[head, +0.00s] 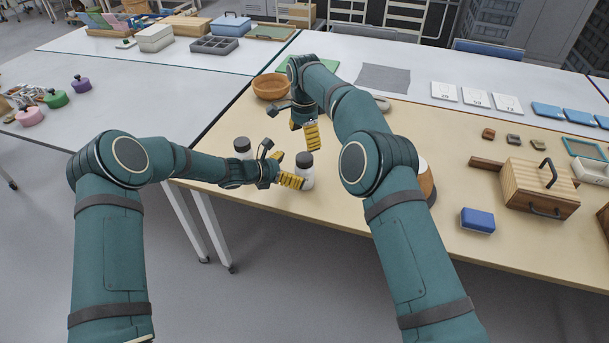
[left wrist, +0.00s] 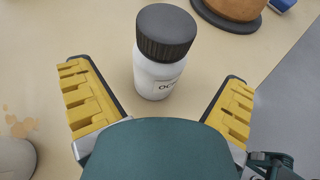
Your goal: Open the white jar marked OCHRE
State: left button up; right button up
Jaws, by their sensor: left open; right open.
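The white jar with a dark ribbed lid (left wrist: 160,75) stands upright in the left wrist view, lid on. Its label is partly seen and starts with "OC". In the head view this jar (head: 305,174) stands near the table's front edge. My left gripper (head: 288,169) is open beside the jar; in the left wrist view its yellow fingers (left wrist: 160,105) lie on either side of the jar, apart from it. My right gripper (head: 305,128) is open and empty, above and behind the jar. A second white jar with a dark lid (head: 242,147) stands to the left.
A wooden bowl (head: 271,86) stands behind. A wooden object (head: 424,180) stands to the right, partly hidden by my right arm. A blue box (head: 478,220) and a wooden box with a dark handle (head: 538,188) are further right.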

aim_at(297, 169)
pick_arm(q)
jog(key=shift+x, duration=2.45)
grip_shut()
pick_arm(e)
jog(key=shift+f+m, duration=0.15)
jog(key=shift+m, duration=0.75)
jog(key=m, duration=0.2)
jog(key=shift+m, duration=0.3)
jog(key=shift+f, duration=3.8)
